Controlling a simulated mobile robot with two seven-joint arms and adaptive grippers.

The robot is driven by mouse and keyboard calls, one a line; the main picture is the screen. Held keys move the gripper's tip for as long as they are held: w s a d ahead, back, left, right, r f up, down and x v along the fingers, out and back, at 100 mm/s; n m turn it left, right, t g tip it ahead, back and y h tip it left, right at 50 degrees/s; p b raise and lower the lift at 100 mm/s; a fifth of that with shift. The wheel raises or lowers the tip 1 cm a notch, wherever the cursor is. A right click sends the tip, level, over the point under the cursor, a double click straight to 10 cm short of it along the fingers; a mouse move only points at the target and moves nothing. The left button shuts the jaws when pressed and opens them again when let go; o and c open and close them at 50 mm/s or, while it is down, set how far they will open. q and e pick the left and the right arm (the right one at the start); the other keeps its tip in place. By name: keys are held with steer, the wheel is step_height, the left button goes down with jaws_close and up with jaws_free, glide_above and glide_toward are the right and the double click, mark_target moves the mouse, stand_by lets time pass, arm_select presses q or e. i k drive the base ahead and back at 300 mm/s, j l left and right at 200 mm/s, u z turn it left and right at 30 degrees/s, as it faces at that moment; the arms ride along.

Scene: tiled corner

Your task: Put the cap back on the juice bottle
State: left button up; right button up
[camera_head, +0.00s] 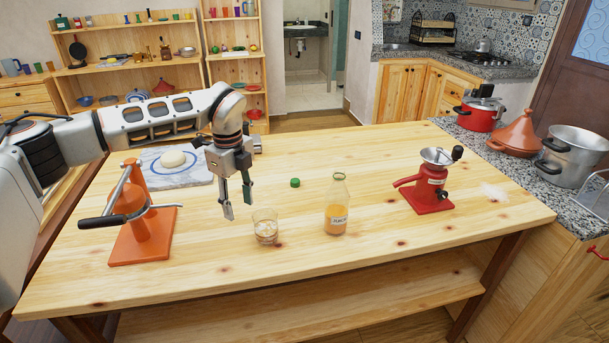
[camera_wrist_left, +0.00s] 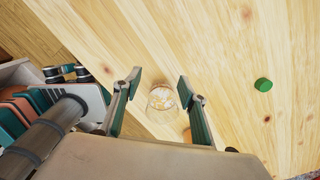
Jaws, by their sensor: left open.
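The juice bottle (camera_head: 337,206) is clear glass with orange juice and a white label. It stands upright and open-topped on the wooden table. The green cap (camera_head: 295,183) lies on the table to the left of and behind the bottle; it also shows in the left wrist view (camera_wrist_left: 263,85). My left gripper (camera_head: 238,209) is open and empty, pointing down above the table, left of the cap and the bottle. Its fingers (camera_wrist_left: 155,105) show in the left wrist view with the glass beyond them. My right gripper is not in view.
A glass tumbler (camera_head: 265,227) stands below and right of my left gripper, left of the bottle. An orange press (camera_head: 140,220) and a marble board with dough (camera_head: 176,168) are at left. A red grinder (camera_head: 430,185) stands at right. The table (camera_head: 330,150) behind the cap is clear.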

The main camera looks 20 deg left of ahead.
mark_target(337, 202)
steer(key=i+l, duration=0.15)
steer(key=i, duration=0.25)
steer(key=i+l, duration=0.15)
steer(key=i, duration=0.3)
